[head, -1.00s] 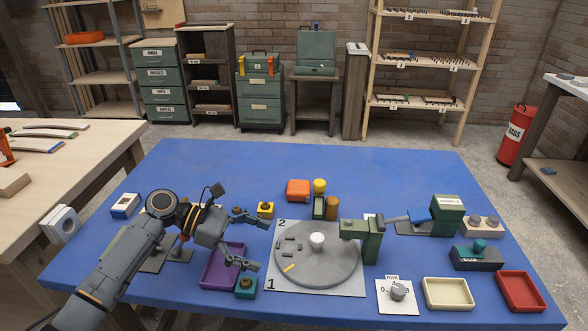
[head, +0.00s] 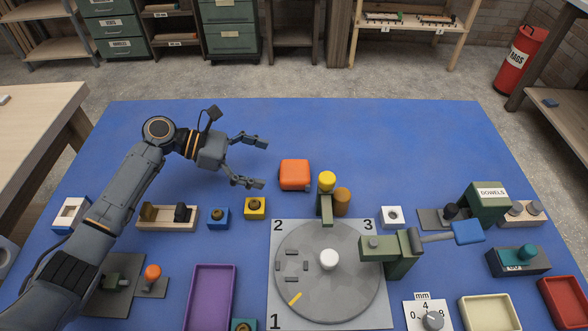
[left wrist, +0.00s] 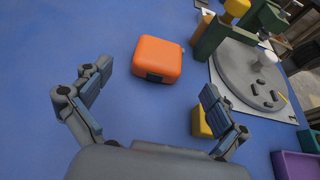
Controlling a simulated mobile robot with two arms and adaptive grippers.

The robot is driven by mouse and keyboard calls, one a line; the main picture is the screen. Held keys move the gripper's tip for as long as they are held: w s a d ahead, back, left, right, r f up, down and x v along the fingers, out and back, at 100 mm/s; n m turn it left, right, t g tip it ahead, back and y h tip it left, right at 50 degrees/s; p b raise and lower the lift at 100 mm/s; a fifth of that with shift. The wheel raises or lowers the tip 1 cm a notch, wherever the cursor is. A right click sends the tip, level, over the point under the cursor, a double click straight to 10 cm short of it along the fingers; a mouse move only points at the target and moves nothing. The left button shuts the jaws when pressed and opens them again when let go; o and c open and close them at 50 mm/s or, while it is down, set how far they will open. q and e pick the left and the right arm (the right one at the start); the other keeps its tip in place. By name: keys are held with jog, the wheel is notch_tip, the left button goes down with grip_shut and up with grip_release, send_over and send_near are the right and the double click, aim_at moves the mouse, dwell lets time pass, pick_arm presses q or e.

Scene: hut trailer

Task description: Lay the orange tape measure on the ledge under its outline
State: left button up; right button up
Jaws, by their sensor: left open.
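The orange tape measure (head: 295,174) is a rounded orange block with a dark patch on one side. It lies on the blue table behind the grey turntable; it also shows in the left wrist view (left wrist: 158,58), ahead of the fingers. My left gripper (head: 256,163) is open and empty, just left of the tape measure and apart from it. Its two fingers show in the left wrist view (left wrist: 157,112), spread wide with blue table between them. No ledge with an outline can be made out. My right gripper is not in view.
A green stand with a yellow knob (head: 327,182) and a brown cylinder (head: 343,203) stand close right of the tape measure. A yellow block (head: 255,208) sits nearer. The turntable (head: 330,290) is in front. The table's back (head: 380,130) is clear.

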aim_at(289, 169)
pick_arm(q)
jog(key=x, duration=0.3)
jog(key=shift+w+d+f, duration=0.1)
jog(key=shift+d+f, duration=0.05)
jog(key=shift+d, duration=0.15)
jog(key=x, duration=0.5)
jog(key=shift+d, duration=0.1)
jog(key=c, duration=1.6)
jog(key=shift+o, duration=0.2)
